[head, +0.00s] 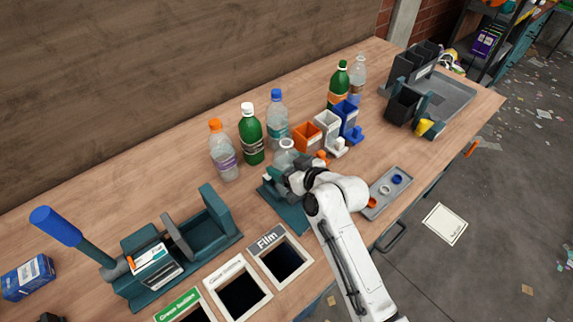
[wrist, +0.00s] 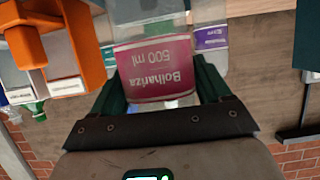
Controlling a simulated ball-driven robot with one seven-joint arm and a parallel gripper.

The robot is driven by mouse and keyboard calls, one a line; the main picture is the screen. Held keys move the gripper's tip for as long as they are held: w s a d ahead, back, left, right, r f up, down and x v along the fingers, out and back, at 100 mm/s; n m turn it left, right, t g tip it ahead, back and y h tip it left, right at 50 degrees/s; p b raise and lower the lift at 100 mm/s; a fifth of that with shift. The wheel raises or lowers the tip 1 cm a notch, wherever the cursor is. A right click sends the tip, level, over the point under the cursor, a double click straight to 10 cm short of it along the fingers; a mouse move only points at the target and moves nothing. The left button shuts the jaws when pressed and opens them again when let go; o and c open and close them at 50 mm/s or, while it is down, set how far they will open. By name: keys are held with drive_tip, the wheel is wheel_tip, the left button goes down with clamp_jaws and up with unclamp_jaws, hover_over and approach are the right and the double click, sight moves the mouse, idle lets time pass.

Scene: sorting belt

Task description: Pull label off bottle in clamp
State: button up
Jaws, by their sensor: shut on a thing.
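A clear bottle (head: 286,146) stands upright in a teal clamp (head: 291,213) near the middle of the bench in the head view; its lower part is hidden by my gripper. In the wrist view, where the scene is upside down, the bottle (wrist: 165,30) carries a pink label (wrist: 157,68) reading "Bolhariza 500 ml". The label lies around the bottle with no loose edge that I can make out. My gripper (head: 284,172) is at the bottle; in the wrist view its dark fingers (wrist: 160,82) flank the label and are shut on it. Their exact contact is hidden.
Bottles with orange (head: 223,155), white (head: 250,135) and blue caps (head: 277,115) stand behind the clamp. Orange (head: 307,137), white and blue bins are to its right. A grey tray (head: 388,192) holds small rings. Framed chutes, one marked Film (head: 268,241), lie in front left.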

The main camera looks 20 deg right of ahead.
sight(286, 137)
drive_tip(key=shift+r+p, duration=0.8)
drive_tip(key=shift+r, duration=0.3)
idle(0.4)
drive_tip(key=shift+r+p, duration=1.8)
drive_tip(key=shift+r, duration=0.6)
drive_tip(key=shift+r, duration=2.45)
drive_tip(key=shift+r, duration=0.1)
drive_tip(key=shift+r, duration=2.4)
